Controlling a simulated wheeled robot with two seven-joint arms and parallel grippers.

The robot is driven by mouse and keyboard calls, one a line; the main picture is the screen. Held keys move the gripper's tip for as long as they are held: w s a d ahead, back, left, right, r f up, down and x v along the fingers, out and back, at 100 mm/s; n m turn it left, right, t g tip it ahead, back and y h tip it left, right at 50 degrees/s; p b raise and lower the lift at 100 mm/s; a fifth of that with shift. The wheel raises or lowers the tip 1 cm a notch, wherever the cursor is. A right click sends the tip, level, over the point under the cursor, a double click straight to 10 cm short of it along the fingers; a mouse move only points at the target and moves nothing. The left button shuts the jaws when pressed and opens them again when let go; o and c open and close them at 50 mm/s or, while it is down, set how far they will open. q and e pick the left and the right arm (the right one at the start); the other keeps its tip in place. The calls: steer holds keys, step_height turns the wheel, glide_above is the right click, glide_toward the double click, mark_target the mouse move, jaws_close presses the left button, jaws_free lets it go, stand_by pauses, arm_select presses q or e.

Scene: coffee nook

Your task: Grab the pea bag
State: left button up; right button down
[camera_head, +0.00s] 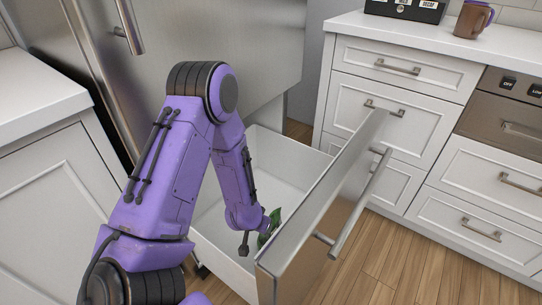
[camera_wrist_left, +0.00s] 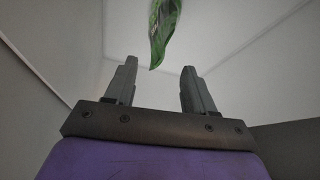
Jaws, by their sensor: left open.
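The pea bag (camera_head: 268,230) is a green packet inside the open freezer drawer (camera_head: 226,244), close to the drawer's front panel. It is partly hidden by my left forearm in the head view. In the left wrist view the pea bag (camera_wrist_left: 163,28) hangs in from the top edge, its narrow lower tip just beyond and between the fingertips. My left gripper (camera_wrist_left: 160,68) is open and empty, with its fingers apart inside the drawer. In the head view the gripper is mostly hidden by my own arm. My right gripper is not in view.
The drawer's steel front panel (camera_head: 318,215) and its bar handle (camera_head: 360,204) stand right of my arm. The steel fridge (camera_head: 215,45) rises behind. White cabinets (camera_head: 395,105) stand at the right, with a brown mug (camera_head: 472,20) on the counter. Wooden floor (camera_head: 400,265) is clear.

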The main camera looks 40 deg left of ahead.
arm_select(q)
steer(key=shift+m+t+h, duration=0.5)
steer(key=shift+m, duration=0.4)
steer(key=w+a+f+b, duration=0.2)
steer(key=b, duration=0.1)
steer(key=w+a+f+b, duration=0.2)
steer(key=w+f+b, duration=0.1)
steer(key=b, duration=0.1)
steer(key=shift+w+a+f, duration=0.1)
steer(key=shift+f, duration=0.1)
steer(key=shift+w+a+b, duration=0.2)
steer(key=shift+b, duration=0.35)
steer(key=shift+w+a+f+m+b, duration=0.15)
steer(key=shift+w+f+m+b, duration=0.05)
steer(key=shift+m+b, duration=0.1)
steer(key=b+x, duration=0.4)
steer(key=x, duration=0.2)
steer(key=shift+w+f, duration=0.15)
steer(key=shift+f, duration=0.15)
steer(key=shift+b+x, duration=0.85)
steer(key=shift+x, duration=0.4)
steer(key=shift+w+d+f, duration=0.1)
steer(key=shift+w+d, duration=0.1)
steer(key=shift+w, duration=0.1)
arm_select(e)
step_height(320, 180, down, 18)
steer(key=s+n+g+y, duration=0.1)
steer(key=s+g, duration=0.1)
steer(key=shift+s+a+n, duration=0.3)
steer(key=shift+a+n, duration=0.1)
